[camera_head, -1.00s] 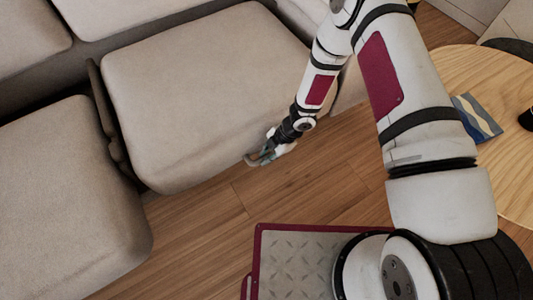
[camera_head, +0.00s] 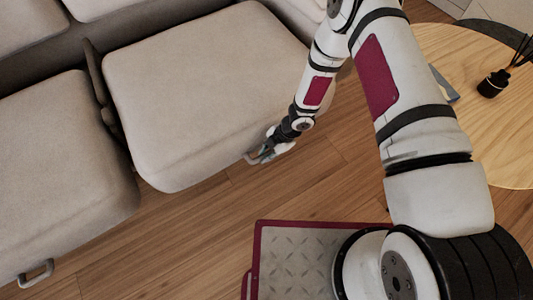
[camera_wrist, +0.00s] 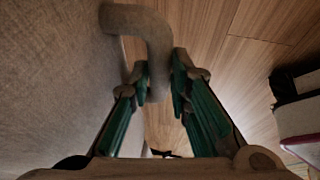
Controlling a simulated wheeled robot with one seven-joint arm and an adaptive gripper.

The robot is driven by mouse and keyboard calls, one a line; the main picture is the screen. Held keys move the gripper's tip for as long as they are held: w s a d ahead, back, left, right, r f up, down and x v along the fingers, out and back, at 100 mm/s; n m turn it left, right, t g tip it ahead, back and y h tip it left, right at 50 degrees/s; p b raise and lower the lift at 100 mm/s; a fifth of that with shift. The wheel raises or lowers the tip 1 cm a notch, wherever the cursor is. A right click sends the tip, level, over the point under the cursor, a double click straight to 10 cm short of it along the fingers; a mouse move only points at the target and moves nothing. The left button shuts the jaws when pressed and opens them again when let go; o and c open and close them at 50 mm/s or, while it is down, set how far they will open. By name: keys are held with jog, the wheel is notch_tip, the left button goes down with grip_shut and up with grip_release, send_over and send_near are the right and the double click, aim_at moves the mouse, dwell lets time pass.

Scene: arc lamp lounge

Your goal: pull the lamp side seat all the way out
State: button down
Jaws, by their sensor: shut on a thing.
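A neighbouring seat (camera_head: 60,170) with its own handle (camera_head: 37,273) is at left. A round wooden table (camera_head: 490,130) with a black reed diffuser (camera_head: 493,84) stands at right. Bare wooden floor (camera_head: 200,235) lies in front of the seat.

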jog(key=c, duration=1.5)
grip_release()
jog(key=shift+s+d, duration=0.3)
jog(key=shift+s, duration=0.05)
jog(key=shift+w, duration=0.1)
jog(key=shift+a, duration=0.1)
jog(key=shift+w+r, duration=0.1)
jog(key=shift+r, duration=0.1)
jog(key=v, duration=1.1)
jog(key=shift+d+r, duration=0.25)
